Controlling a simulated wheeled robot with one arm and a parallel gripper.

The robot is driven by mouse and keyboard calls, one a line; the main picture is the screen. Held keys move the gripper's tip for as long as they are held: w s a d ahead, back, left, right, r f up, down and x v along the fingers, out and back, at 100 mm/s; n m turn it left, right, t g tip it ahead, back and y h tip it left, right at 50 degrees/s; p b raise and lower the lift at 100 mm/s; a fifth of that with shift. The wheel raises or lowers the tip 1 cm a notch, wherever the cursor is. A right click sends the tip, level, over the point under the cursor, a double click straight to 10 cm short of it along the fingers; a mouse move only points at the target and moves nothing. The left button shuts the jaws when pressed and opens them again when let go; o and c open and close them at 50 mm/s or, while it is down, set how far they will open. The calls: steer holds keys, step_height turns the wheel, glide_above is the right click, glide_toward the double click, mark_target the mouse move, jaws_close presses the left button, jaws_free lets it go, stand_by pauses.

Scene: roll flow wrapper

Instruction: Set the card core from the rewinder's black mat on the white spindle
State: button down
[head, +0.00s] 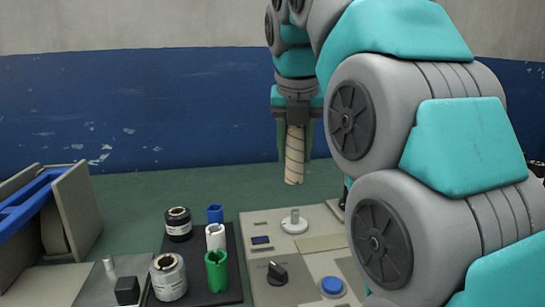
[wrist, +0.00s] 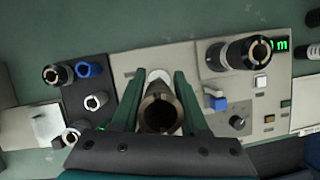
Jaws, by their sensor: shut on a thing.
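The card core (head: 294,155) is a tan tube with dark spiral lines. My gripper (head: 293,140) is shut on it and holds it upright in the air. The white spindle (head: 294,221) is a short post on a round white base on the beige panel, below the core, with a clear gap in the head view. In the wrist view, the core (wrist: 160,108) sits between the green fingers of my gripper (wrist: 160,112).
The black mat (head: 231,240) carries dark-topped rolls and blue, white and green cores left of the spindle. A black knob (head: 277,273) and blue button (head: 333,286) are on the front panel. In the wrist view, a large dark roll (wrist: 238,56) stands right of the core.

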mark_target(296, 178)
steer(key=shift+w+d, duration=0.2)
steer(key=shift+d, duration=0.05)
steer(key=shift+f, duration=2.4)
steer(key=shift+f, duration=0.6)
steer(key=shift+f, duration=0.45)
steer(key=shift+f, duration=0.7)
steer(key=shift+f, duration=0.3)
steer(key=shift+f, duration=0.1)
jaws_free()
stand_by(0.7)
